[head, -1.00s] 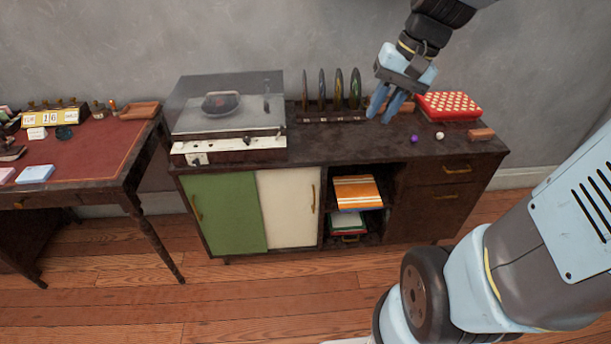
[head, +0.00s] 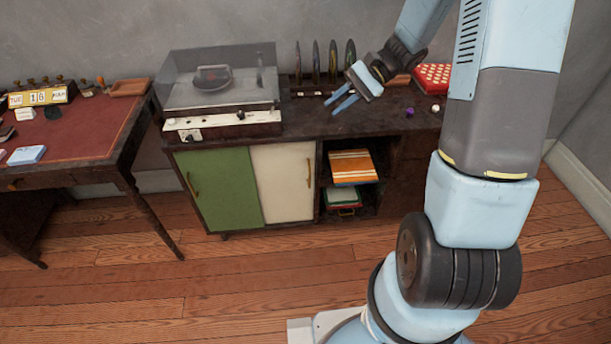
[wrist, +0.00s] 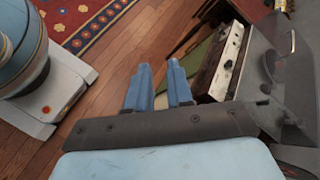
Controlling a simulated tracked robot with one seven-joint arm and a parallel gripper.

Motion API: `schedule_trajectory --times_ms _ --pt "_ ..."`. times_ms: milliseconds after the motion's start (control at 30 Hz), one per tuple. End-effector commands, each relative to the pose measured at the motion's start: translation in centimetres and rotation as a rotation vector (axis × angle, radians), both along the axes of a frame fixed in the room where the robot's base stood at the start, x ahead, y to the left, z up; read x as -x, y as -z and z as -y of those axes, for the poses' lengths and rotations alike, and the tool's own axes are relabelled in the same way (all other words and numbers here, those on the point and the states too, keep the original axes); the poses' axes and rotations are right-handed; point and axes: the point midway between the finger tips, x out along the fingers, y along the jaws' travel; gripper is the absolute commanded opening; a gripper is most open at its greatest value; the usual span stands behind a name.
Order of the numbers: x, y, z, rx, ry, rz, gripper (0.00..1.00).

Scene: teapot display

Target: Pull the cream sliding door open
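The cream sliding door (head: 283,190) is in the front of the dark cabinet, right of the green door (head: 220,188). A brass handle (head: 308,168) stands upright near its right edge. Right of the cream door is an open compartment (head: 350,200). My gripper (head: 342,101) is above the cabinet's front top edge, up and to the right of the door handle, and touches neither. Its two blue fingers point left and are apart with nothing between them; the gap also shows in the wrist view (wrist: 159,88).
A record player (head: 225,125) with a clear lid sits on the cabinet's left top. Upright discs (head: 333,62) stand in a rack behind my gripper. Orange-striped sleeves (head: 352,166) lie in the compartment. A red-topped desk (head: 85,130) stands left. Floor before the cabinet is clear.

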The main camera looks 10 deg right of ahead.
Motion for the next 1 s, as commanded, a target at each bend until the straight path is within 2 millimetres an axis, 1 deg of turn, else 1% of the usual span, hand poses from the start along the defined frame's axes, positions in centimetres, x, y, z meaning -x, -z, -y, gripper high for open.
schedule_trajectory --times_ms 33,200,367,533,667,800,867,1000 --pt "-0.6 1.2 0.0 -0.028 0.023 -0.028 0.21" --pt "-2.7 4.5 0.0 -0.121 0.105 -0.11 0.21" --pt "-4.4 8.0 0.2 -0.207 0.189 -0.181 0.21" --pt "-6.0 12.0 0.6 -0.294 0.283 -0.253 0.21" --pt "-6.9 15.2 0.9 -0.357 0.36 -0.303 0.21" --pt "-7.7 18.9 1.4 -0.421 0.447 -0.355 0.21" --pt "-7.9 20.6 1.7 -0.449 0.485 -0.376 0.21" --pt "-8.3 24.6 2.2 -0.508 0.577 -0.421 0.21"
